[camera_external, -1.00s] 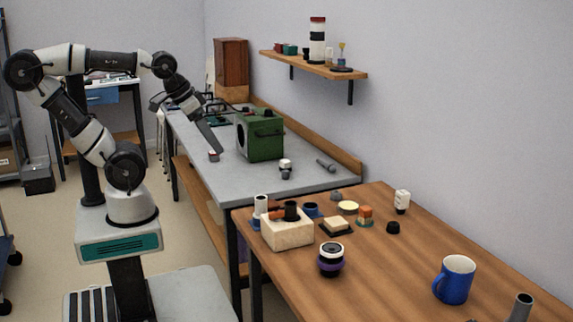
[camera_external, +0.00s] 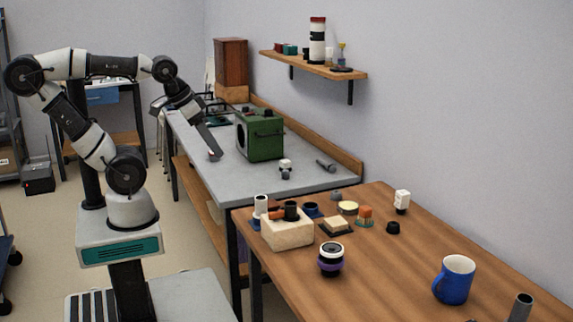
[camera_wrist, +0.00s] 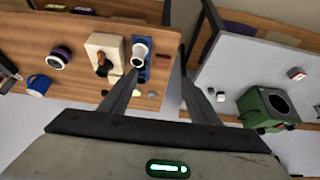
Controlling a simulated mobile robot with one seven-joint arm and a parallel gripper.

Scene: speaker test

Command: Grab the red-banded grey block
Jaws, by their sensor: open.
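The red-banded grey block (camera_wrist: 296,74) lies on the grey workbench at the right of the wrist view, outside my fingers. In the external view only a bit of its red (camera_external: 214,156) shows; my gripper's tip hides most of it. My gripper (camera_external: 209,151) hangs over the left part of the bench and points down. In the wrist view my gripper (camera_wrist: 160,62) is open, with nothing between its two fingers. The fingers lie left of the block there, near the gap between bench and wooden table.
A green machine (camera_external: 260,136) stands on the grey workbench (camera_external: 240,175), right of my gripper. A small white-and-grey piece (camera_external: 285,168) and a grey cylinder (camera_external: 326,165) lie nearer the front and right. The wooden table (camera_external: 400,275) holds a blue mug (camera_external: 455,280) and a cream box (camera_external: 287,234).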

